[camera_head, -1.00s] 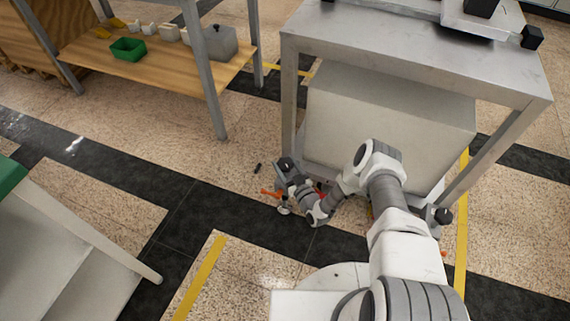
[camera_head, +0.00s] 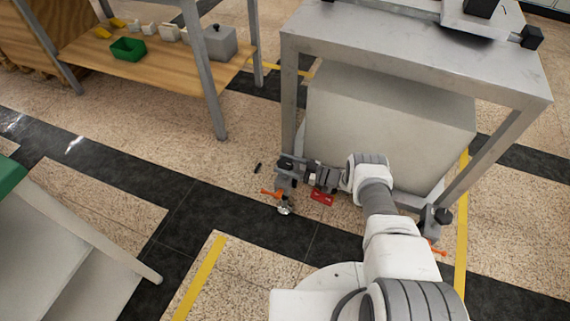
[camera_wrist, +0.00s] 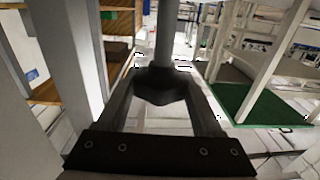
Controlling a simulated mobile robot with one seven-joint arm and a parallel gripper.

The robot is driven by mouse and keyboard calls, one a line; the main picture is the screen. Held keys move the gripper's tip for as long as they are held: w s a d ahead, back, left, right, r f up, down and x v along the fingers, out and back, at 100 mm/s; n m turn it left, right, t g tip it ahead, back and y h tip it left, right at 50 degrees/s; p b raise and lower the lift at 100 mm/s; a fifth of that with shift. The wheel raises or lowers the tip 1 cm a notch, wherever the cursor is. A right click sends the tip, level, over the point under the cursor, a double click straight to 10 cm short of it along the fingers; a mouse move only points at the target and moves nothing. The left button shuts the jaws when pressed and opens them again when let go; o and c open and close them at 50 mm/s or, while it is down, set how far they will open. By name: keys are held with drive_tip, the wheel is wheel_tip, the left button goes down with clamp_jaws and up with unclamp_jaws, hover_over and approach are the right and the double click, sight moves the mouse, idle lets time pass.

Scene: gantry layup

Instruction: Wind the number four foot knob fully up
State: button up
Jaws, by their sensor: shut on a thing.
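The left front leg of the steel table has a foot with a dark knob (camera_head: 286,162), an orange lever (camera_head: 270,193) and a small round pad on the floor. My gripper (camera_head: 298,170) reaches this foot from the right, low and close to the leg. In the wrist view a dark knob (camera_wrist: 163,86) sits between my two fingers, below a grey upright rod (camera_wrist: 166,35). My gripper is shut on this knob. The fingers hide its sides. I cannot read any number on the foot, nor tell how high the knob is wound.
A second foot with a black knob (camera_head: 443,215) stands at the right front leg. A red object (camera_head: 321,198) lies under my wrist. A large grey box (camera_head: 390,130) fills the space beneath the table (camera_head: 410,60). Open floor lies left of the foot; a small dark piece (camera_head: 258,168) rests there.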

drive_tip(key=shift+n+g, duration=0.5)
drive_tip(key=shift+g, duration=0.3)
drive_tip(key=o, duration=1.4)
drive_tip(key=shift+c, duration=0.2)
drive_tip(key=v, duration=1.7)
drive_tip(key=shift+d+f, duration=0.15)
drive_tip(key=shift+f, duration=0.05)
drive_tip(key=shift+s, duration=0.1)
